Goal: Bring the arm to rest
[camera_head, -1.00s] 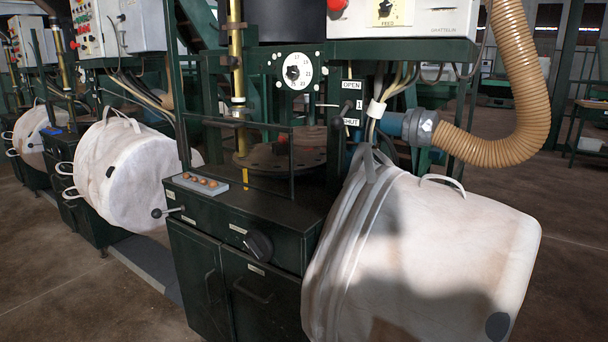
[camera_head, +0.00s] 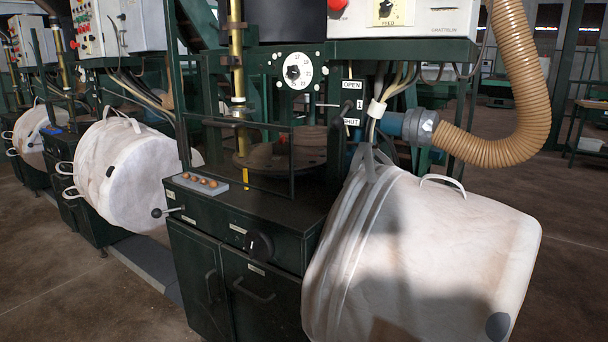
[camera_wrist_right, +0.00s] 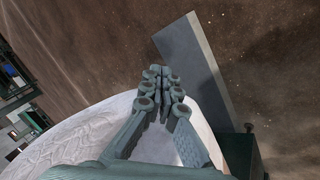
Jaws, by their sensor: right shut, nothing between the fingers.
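My right gripper (camera_wrist_right: 160,88) shows in the right wrist view with its fingers together and nothing between them. A white bag (camera_wrist_right: 85,130) lies below and behind the fingers in that view; I cannot tell whether they touch. In the head view neither gripper shows. There, a large white bulk bag (camera_head: 430,245) hangs tilted at the right front of the green machine, with fabric loops at its top. My left gripper is in neither view.
A dark green cabinet (camera_head: 240,285) with a black knob (camera_head: 259,245) stands left of the bag. A second white bag (camera_head: 125,175) hangs further left. A ribbed tan hose (camera_head: 520,100) curves above the near bag. Bare floor (camera_head: 560,270) lies at the right. A grey slab (camera_wrist_right: 195,65) shows in the wrist view.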

